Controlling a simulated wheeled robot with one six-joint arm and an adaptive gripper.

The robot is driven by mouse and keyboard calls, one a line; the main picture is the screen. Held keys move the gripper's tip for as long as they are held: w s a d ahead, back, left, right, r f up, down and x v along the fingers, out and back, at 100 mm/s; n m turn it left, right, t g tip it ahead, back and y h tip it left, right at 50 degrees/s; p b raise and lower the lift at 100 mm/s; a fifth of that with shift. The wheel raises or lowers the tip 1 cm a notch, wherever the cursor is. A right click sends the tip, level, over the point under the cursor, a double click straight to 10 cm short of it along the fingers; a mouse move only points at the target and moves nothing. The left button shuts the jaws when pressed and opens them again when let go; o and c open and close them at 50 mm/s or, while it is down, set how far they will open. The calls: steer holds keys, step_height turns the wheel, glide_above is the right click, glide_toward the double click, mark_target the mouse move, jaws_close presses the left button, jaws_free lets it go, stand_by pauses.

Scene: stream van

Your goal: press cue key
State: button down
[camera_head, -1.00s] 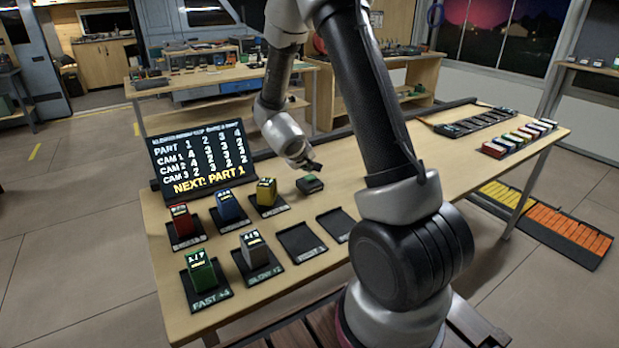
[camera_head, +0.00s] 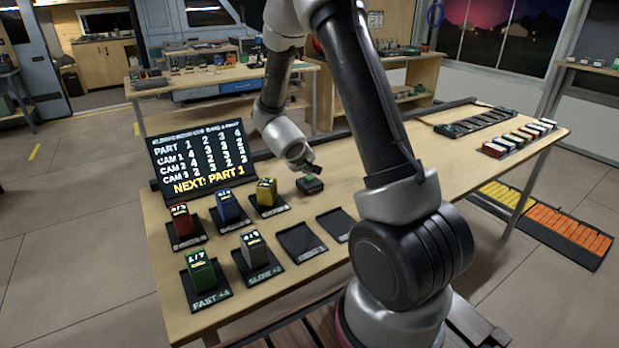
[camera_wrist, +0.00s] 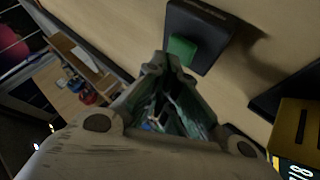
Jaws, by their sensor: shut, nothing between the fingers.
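The cue key is a small dark box (camera_head: 310,185) with a green top, on the table right of the yellow block. In the wrist view its green button (camera_wrist: 181,50) sits on the black housing (camera_wrist: 208,28), just beyond my fingertips. My gripper (camera_head: 309,168) is shut and empty, pointing at the key from above. In the head view the fingertips appear just over the key's top; whether they touch it I cannot tell.
Red (camera_head: 182,221), blue (camera_head: 228,207), yellow (camera_head: 266,192), green (camera_head: 201,270) and grey (camera_head: 254,249) blocks stand on black labelled trays. Empty trays (camera_head: 301,242) lie in front of the key. A row of coloured blocks (camera_head: 519,138) is at the far right.

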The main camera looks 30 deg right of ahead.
mark_target(306, 176)
steer(key=shift+f, duration=0.5)
stand_by(0.4)
steer(key=shift+r, duration=0.95)
steer(key=shift+r, duration=2.5)
